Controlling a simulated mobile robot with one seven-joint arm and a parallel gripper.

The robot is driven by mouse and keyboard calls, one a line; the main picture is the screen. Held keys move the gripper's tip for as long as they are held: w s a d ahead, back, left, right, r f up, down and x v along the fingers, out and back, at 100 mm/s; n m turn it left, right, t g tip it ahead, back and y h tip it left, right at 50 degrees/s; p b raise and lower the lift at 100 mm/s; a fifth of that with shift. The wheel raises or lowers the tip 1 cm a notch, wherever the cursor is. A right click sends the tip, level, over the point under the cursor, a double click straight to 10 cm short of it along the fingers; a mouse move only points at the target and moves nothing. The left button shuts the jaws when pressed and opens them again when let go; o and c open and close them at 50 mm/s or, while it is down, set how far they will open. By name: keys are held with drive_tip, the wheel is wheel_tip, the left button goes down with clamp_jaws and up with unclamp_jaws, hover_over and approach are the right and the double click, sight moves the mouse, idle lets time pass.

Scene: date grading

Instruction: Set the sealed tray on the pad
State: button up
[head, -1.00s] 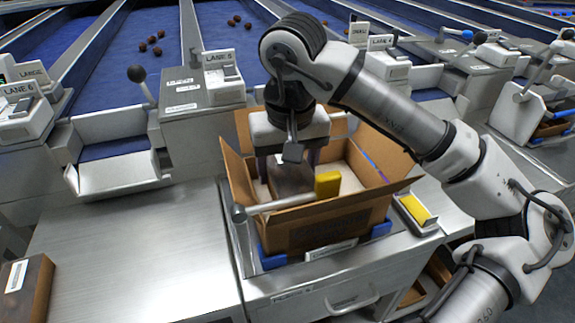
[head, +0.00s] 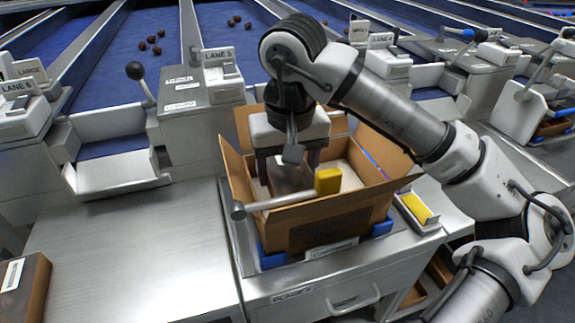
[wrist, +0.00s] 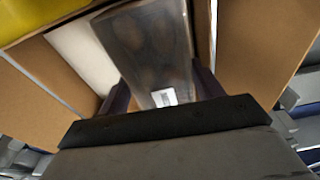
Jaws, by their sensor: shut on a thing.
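The sealed tray (head: 291,180) is dark brown with a clear film top, and it is inside an open cardboard carton (head: 320,232). In the wrist view the tray (wrist: 150,45) shows dark rounded shapes under the film and a small white label. My gripper (head: 288,167) reaches down into the carton and is shut on the tray, one finger on each side. A pale surface, likely the pad (head: 345,176), shows in the carton to the right of the tray. The tray's underside is hidden, so I cannot tell whether it touches the pad.
The carton's flaps stand open around my gripper. Blue corner holders (head: 272,258) hold the carton on the bench. Another brown tray (head: 30,288) lies at lower left; the steel bench (head: 130,250) between is mostly clear.

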drive_tip(key=shift+f+b, duration=1.1)
drive_tip(key=shift+f, duration=0.05)
idle(0.3)
drive_tip(key=shift+s+f+b, duration=0.2)
drive_tip(key=shift+f+b, duration=0.2)
drive_tip(key=shift+b, duration=0.05)
drive_tip(key=o, duration=1.1)
drive_tip(key=shift+o, duration=0.2)
drive_tip(key=shift+w+a+r+p, duration=0.1)
drive_tip(key=shift+w+r+p, duration=0.05)
drive_tip(key=shift+r+p, duration=0.45)
drive_tip(key=shift+o, duration=0.8)
drive_tip(key=shift+w+r, duration=0.1)
drive_tip(key=shift+r, duration=0.25)
drive_tip(key=shift+r+p, duration=3.45)
drive_tip(key=shift+r, duration=1.65)
